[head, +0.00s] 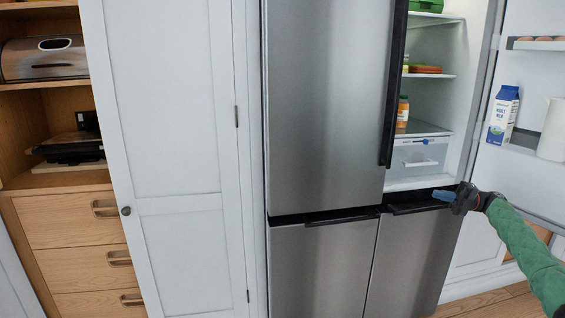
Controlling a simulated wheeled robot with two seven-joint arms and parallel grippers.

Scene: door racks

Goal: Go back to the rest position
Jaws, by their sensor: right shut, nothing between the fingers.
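My right gripper (445,196) is at the right, in front of the fridge, at the height of the gap between the upper compartment and the lower drawers. Its blue fingers point left and are shut with nothing in them. My green right arm comes in from the lower right corner. My left gripper is not in view. The steel fridge (322,105) has its upper left door shut. Its upper right door (530,105) stands open to the right, showing the lit inside.
The open door's shelves hold a milk carton (502,115) and a white jug (552,132). Inside the fridge are an orange-capped jar (403,112) and a clear drawer (420,157). A white cabinet door (175,140) and wooden shelves with drawers (75,232) stand left.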

